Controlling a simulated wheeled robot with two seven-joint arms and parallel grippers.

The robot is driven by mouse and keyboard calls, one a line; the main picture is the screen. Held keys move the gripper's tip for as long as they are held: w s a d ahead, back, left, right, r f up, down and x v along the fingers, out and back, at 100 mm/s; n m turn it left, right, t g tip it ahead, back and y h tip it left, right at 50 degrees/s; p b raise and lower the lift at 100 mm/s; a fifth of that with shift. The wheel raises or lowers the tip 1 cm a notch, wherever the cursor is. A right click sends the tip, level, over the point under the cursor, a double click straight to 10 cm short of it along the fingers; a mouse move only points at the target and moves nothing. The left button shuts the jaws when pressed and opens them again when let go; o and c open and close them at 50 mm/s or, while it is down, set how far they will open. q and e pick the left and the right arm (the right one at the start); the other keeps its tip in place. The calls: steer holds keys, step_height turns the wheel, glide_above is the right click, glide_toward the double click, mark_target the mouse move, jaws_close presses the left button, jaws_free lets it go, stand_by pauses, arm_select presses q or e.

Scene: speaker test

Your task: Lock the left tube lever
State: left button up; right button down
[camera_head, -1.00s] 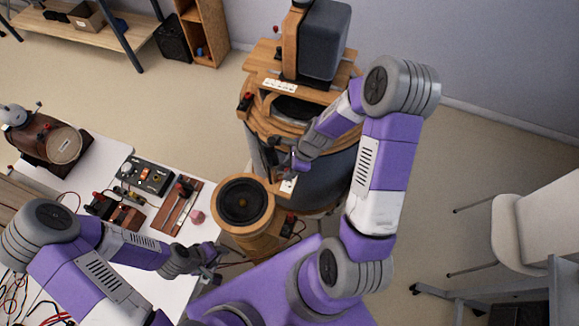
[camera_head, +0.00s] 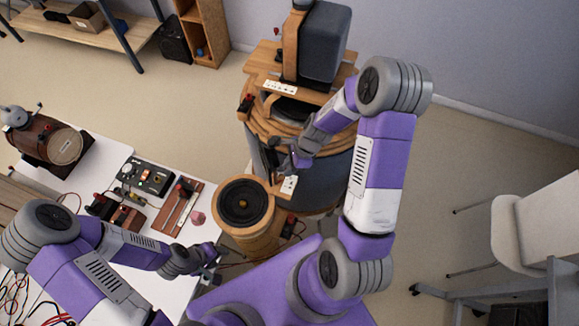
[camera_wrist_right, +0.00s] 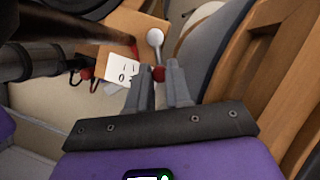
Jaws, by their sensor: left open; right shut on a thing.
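A lever with a metal stem (camera_wrist_right: 155,42) and a red ball knob (camera_wrist_right: 158,73) shows in the right wrist view, beside a white marked label (camera_wrist_right: 122,72) on a wooden plate. My right gripper (camera_wrist_right: 159,76) is shut on the red knob, which sits between its fingertips. In the head view, my right gripper (camera_head: 284,162) is at the front of the large round wooden-topped device (camera_head: 318,180), close to the label (camera_head: 289,185). The knob is too small to make out there. My left gripper (camera_head: 216,263) is open and empty by the table's right edge.
A round speaker on a wooden cylinder (camera_head: 243,203) stands between my grippers. The white table (camera_head: 178,285) on the left holds a black control box (camera_head: 146,175), a wooden switch board (camera_head: 178,207) and a barrel (camera_head: 53,140).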

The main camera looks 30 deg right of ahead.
steer(key=shift+w+a+n+g, duration=0.1)
steer(key=shift+w+n+g, duration=0.6)
steer(key=shift+n, duration=1.05)
steer(key=shift+w+a+n+g, duration=0.1)
steer(key=shift+w+n+g, duration=0.6)
steer(key=shift+n, duration=1.1)
steer(key=shift+w+n+g, duration=0.6)
steer(key=shift+w+n, duration=0.1)
steer(key=shift+n, duration=1.05)
steer(key=shift+h, duration=0.3)
steer(key=c, duration=1)
jaws_free()
steer(key=shift+c, duration=0.2)
steer(key=shift+r, duration=0.1)
steer(key=b+v, duration=0.1)
steer(key=v, duration=0.6)
steer(key=shift+w+d+r, duration=0.1)
steer(key=shift+d+r, duration=0.05)
steer(key=shift+r, duration=0.05)
